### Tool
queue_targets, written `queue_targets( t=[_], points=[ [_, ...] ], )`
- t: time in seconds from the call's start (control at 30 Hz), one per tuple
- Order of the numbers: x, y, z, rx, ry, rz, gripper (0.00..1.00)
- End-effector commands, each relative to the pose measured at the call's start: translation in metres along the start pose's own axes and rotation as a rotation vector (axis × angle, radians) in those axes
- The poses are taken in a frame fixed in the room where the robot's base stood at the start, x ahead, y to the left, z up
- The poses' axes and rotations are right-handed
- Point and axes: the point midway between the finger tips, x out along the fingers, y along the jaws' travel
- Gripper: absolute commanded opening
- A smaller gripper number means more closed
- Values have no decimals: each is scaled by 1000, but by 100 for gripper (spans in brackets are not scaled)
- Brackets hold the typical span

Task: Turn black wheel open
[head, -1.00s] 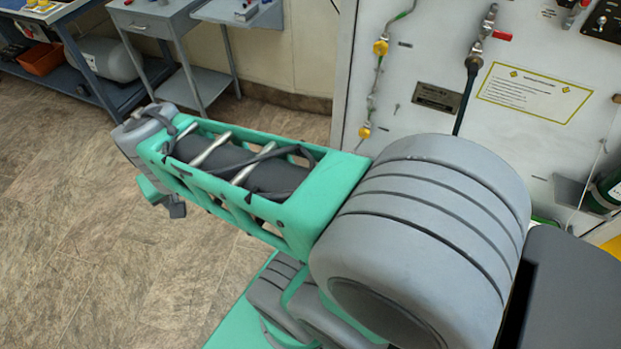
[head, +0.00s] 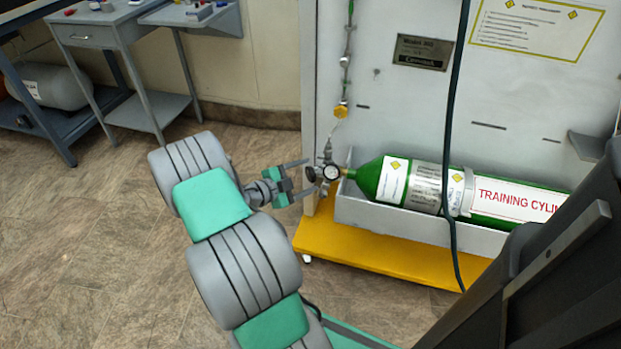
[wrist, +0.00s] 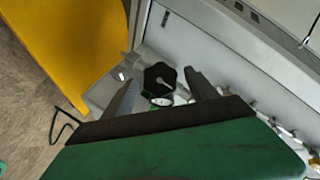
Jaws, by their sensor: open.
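The black wheel (head: 310,174) sits on the valve at the left end of the green training cylinder (head: 400,182), beside a round gauge (head: 331,172). In the wrist view the black wheel (wrist: 160,77) has a lobed rim and shows between the two fingers, with the gauge (wrist: 162,101) just below it. My gripper (head: 305,177) is open and comes at the wheel from the left. Its fingertips are on either side of the wheel in both views. I cannot tell whether a finger touches it.
The cylinder lies in a grey tray (head: 400,220) above a yellow base (head: 380,256). A dark hose (head: 448,150) hangs in front of the cylinder. A grey table (head: 115,28) stands at the back left. The floor (head: 100,240) left of my arm is clear.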

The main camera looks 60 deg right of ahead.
Motion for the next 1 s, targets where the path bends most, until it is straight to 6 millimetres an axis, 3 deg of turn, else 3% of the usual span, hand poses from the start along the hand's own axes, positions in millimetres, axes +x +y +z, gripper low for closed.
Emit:
queue_targets(
  t=[0.13, 0.4, 1.0],
  points=[
    [19, 1, 1, 0, 0, 2, 67],
    [21, 0, 1, -1, -2, 1, 67],
    [21, 0, 1, -1, -3, 1, 19]
  ],
)
